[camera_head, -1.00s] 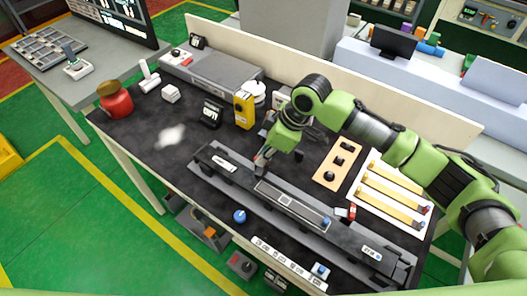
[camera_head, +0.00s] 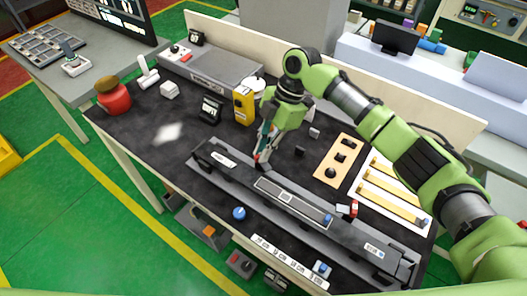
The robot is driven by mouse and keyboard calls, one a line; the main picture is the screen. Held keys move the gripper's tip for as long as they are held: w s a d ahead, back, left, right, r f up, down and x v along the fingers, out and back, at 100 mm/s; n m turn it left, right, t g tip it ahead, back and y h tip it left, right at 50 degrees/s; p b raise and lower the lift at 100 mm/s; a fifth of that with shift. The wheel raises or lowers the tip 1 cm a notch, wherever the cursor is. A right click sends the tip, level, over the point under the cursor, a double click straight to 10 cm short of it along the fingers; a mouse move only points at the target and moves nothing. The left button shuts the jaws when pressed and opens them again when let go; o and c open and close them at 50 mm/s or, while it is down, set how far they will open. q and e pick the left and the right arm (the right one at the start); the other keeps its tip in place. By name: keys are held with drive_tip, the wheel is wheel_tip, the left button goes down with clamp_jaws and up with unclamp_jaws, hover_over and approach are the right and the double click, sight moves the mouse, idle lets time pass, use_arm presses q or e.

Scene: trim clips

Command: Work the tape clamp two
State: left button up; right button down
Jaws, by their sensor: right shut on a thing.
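A long dark grey fixture (camera_head: 225,178) lies diagonally across the black bench top, with a lighter strip along its middle. A small clamp with a red part (camera_head: 353,208) sits at the fixture's back edge, right of its middle. My right gripper (camera_head: 262,160) points down at the fixture's back edge, left of its middle. I cannot tell which clamp is number two. My left gripper is not in view.
A yellow device (camera_head: 243,106) and a small dark display (camera_head: 211,108) stand behind the fixture. A wooden button panel (camera_head: 337,161) and a white board with yellow strips (camera_head: 392,190) lie at right. A blue knob (camera_head: 239,213) is in front. The bench's left part is mostly clear.

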drive_tip(key=shift+n, duration=0.3)
idle(0.4)
drive_tip(key=c, duration=2.1)
unclamp_jaws()
drive_tip(key=shift+c, duration=0.2)
drive_tip(key=v, duration=1.2)
drive_tip(key=shift+a, duration=0.2)
drive_tip(key=shift+w+r, duration=0.1)
drive_tip(key=shift+r, duration=0.05)
